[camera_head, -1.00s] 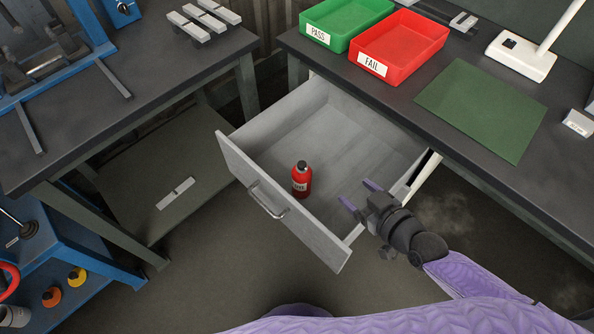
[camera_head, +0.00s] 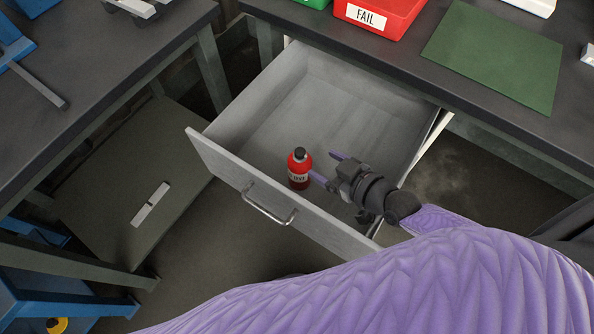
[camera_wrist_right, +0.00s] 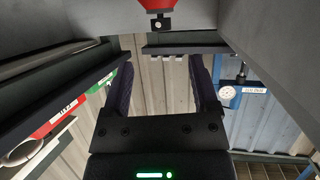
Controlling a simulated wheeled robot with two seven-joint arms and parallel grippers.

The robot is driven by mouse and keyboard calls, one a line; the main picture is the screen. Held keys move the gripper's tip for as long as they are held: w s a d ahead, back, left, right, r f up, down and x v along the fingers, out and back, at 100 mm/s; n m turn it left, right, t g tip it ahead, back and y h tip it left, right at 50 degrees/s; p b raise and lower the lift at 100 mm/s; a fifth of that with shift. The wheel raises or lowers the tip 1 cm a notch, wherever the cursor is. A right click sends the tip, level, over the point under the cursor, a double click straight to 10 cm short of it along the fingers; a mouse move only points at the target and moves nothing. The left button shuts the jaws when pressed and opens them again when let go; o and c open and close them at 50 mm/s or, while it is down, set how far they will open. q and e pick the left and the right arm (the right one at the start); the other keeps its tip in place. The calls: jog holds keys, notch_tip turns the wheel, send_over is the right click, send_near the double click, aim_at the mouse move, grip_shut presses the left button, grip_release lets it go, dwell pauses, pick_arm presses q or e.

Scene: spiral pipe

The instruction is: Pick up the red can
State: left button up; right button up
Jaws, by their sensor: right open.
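The red can (camera_head: 299,170), with a dark cap and a pale label, stands upright in the open grey drawer (camera_head: 245,102), near its front panel. My right gripper (camera_head: 326,168) is over the drawer, just right of the can in the head view. Its two purple fingers are apart and empty, pointing toward the can. In the right wrist view the fingers (camera_wrist_right: 162,70) show spread, and the can (camera_wrist_right: 157,4) appears upside down at the top edge, partly cut off. My left gripper is not in view.
The drawer's front panel with its handle (camera_head: 268,207) and its right side wall are close to my right arm. A red FAIL tray (camera_head: 398,22) and a green mat (camera_head: 497,55) lie on the workbench above. Another dark bench (camera_head: 90,85) stands at left.

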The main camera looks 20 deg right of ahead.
aim_at(303, 154)
jog(key=b+x, duration=0.2)
jog(key=x, duration=0.3)
jog(key=b+x, duration=0.2)
jog(key=x, duration=0.3)
jog(key=shift+f, duration=0.3)
jog(key=shift+a, duration=0.1)
jog(key=shift+r, duration=0.1)
jog(key=shift+c, duration=0.4)
jog(key=c, duration=0.7)
grip_shut()
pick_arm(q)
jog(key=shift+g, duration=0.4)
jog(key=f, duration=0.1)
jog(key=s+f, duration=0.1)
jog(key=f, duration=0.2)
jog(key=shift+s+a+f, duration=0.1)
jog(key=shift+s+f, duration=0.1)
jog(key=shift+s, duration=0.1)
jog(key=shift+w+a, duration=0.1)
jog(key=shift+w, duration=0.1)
